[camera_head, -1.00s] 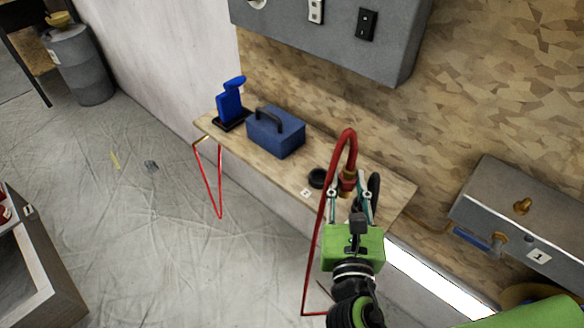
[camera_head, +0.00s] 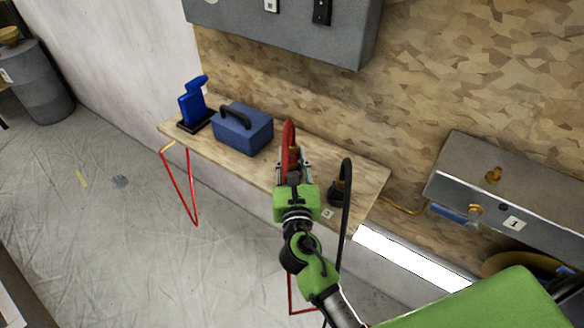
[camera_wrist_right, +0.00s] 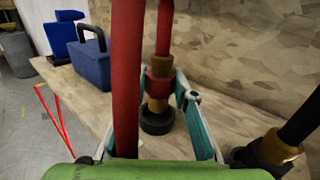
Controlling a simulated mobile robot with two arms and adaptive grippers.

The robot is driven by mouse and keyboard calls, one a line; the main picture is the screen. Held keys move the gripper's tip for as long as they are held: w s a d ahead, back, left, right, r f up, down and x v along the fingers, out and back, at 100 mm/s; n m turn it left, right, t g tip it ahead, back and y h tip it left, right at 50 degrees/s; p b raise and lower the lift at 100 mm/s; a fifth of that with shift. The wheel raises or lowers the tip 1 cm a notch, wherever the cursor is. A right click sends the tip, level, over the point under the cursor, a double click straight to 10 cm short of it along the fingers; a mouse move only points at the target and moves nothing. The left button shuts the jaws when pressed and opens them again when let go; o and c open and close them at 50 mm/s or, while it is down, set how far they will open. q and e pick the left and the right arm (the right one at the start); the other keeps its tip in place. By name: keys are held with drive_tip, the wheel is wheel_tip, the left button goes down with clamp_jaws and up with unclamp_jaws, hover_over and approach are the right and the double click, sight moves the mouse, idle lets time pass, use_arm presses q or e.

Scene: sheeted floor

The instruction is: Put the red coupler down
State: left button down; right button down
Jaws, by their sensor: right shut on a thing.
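The red coupler (camera_wrist_right: 159,88), a brass fitting with a red band on a red hose (camera_wrist_right: 126,70), stands upright at the wooden shelf in the right wrist view. My right gripper (camera_wrist_right: 160,95) is shut on it. Its lower end is at a black ring holder (camera_wrist_right: 157,120); I cannot tell whether it is seated or just above. In the head view my right gripper (camera_head: 293,167) and the red coupler (camera_head: 293,155) are over the shelf (camera_head: 365,180), right of the blue toolbox. The gripper hides the ring there. My left gripper is not in view.
A black-hosed coupler (camera_head: 338,190) stands in its holder just to the right. The blue toolbox (camera_head: 243,130) and a blue stand-like object (camera_head: 193,105) are to the left. A grey wall box (camera_head: 500,190) is at right. Shelf is clear between toolbox and gripper.

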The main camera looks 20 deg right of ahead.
sight(292, 168)
drive_tip(key=shift+f+b, duration=0.5)
drive_tip(key=shift+f, duration=1.05)
drive_tip(key=shift+f, duration=0.2)
drive_tip(key=c, duration=1.7)
unclamp_jaws()
